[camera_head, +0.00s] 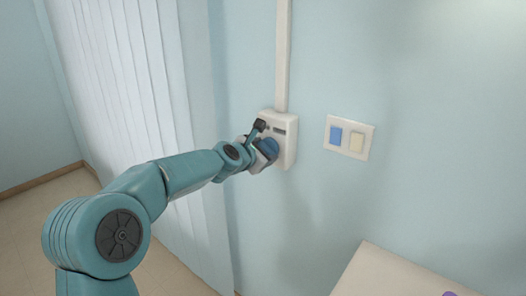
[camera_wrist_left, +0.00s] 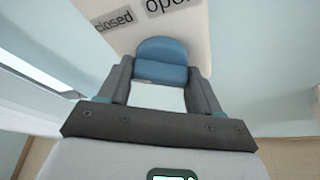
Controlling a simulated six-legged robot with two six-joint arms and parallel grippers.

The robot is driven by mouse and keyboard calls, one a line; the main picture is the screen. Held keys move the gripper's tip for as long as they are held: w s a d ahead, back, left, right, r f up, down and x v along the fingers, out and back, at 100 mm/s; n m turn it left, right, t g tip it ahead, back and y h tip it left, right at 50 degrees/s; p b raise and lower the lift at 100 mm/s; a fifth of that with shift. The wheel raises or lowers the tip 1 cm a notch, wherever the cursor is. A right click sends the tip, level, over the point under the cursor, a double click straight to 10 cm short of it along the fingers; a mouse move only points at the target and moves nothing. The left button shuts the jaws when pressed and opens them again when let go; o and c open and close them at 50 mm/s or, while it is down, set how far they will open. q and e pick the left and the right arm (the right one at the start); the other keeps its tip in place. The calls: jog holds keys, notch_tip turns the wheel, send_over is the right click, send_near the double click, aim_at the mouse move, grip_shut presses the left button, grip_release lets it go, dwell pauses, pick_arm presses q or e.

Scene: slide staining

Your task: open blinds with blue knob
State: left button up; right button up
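The blue knob (camera_head: 270,147) sits on a white control box (camera_head: 290,149) on the wall. In the left wrist view the knob (camera_wrist_left: 161,58) lies between the two fingers of my left gripper (camera_wrist_left: 160,72), which appear to press on its sides. The same gripper (camera_head: 262,150) is at the box in the head view and partly covers the knob. The box carries the labels "closed" (camera_wrist_left: 114,21) and "open" (camera_wrist_left: 168,5). The white vertical blinds (camera_head: 125,80) hang at the left with their slats side by side. My right gripper is not in view.
A wall plate (camera_head: 348,137) with a blue switch (camera_head: 336,135) and a cream switch (camera_head: 357,142) is right of the box. A white conduit (camera_head: 283,55) runs up from the box. A pale table (camera_head: 385,275) corner stands at lower right.

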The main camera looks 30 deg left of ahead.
pick_arm(q)
jog(key=shift+m, duration=0.3)
jog(key=shift+f+m+t+y+b, duration=0.15)
jog(key=shift+m+t+b, duration=1.1)
jog(key=shift+m+b, duration=2.65)
jog(key=shift+f+m+t+y+b, duration=0.15)
jog(key=shift+m+t+b, duration=1.15)
jog(key=shift+m+b, duration=2.6)
jog(key=shift+f+m+t+y+b, duration=0.15)
jog(key=shift+m+t+b, duration=1.1)
jog(key=shift+m+b, duration=2.65)
jog(key=shift+n+b, duration=0.3)
jog(key=shift+b, duration=0.1)
jog(key=o, duration=1.1)
jog(key=shift+c, duration=0.2)
